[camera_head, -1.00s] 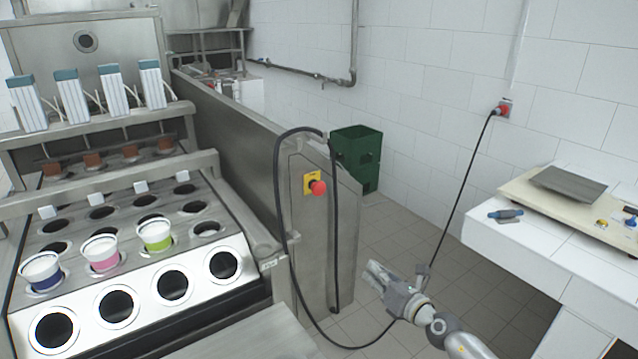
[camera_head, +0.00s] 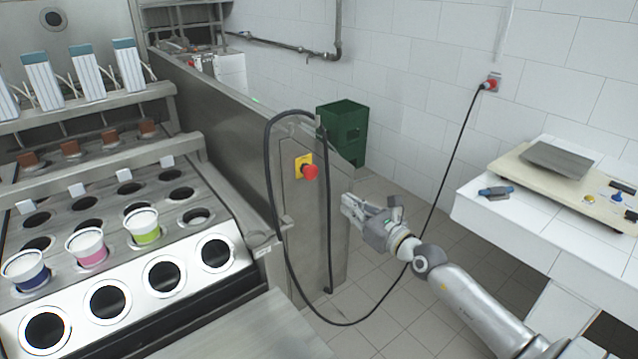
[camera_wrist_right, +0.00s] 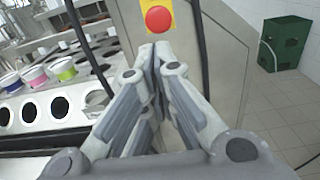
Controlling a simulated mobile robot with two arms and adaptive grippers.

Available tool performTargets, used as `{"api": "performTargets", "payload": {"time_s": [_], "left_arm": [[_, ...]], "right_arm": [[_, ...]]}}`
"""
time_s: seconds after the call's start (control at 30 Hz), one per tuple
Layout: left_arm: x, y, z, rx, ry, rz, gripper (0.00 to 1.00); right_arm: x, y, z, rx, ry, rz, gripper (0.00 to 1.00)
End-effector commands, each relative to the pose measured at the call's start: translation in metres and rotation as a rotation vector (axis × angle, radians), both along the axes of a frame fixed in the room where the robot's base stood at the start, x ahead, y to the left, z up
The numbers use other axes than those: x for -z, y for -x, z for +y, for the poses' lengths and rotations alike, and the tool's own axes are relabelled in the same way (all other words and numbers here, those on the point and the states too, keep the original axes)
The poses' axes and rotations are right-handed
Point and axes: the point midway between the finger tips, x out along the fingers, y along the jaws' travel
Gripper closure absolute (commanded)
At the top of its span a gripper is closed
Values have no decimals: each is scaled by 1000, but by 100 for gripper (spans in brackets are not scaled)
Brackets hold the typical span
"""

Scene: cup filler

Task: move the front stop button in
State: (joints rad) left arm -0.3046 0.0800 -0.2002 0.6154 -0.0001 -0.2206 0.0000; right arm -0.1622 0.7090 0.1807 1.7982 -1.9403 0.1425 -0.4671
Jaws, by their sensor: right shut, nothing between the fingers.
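The front stop button (camera_head: 310,172) is a red mushroom knob on a yellow plate on the end panel of the metal machine. It also shows in the right wrist view (camera_wrist_right: 158,19), just beyond the fingertips. My right gripper (camera_head: 346,203) is shut and empty. It is to the right of the button and a little lower in the head view, apart from it in that view. In the right wrist view the closed fingertips (camera_wrist_right: 157,50) point toward the button, just below it. My left gripper is not in view.
A black cable (camera_head: 268,190) loops around the button panel. Cups (camera_head: 88,247) sit in the filler's holes at left. A green crate (camera_head: 343,125) stands behind the machine. A white tiled counter (camera_head: 480,208) with a scale (camera_head: 560,165) is at right. Tiled floor lies open between.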

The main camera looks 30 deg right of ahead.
Motion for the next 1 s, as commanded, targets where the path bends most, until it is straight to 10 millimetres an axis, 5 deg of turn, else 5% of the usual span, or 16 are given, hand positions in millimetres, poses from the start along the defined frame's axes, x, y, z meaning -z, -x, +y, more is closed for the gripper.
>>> {"api": "performTargets", "payload": {"time_s": [0.7,1.0], "left_arm": [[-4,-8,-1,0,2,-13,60],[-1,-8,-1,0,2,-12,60]], "right_arm": [[-1,-98,7,0,1,-2,100],[0,-121,9,0,1,-1,100]]}}
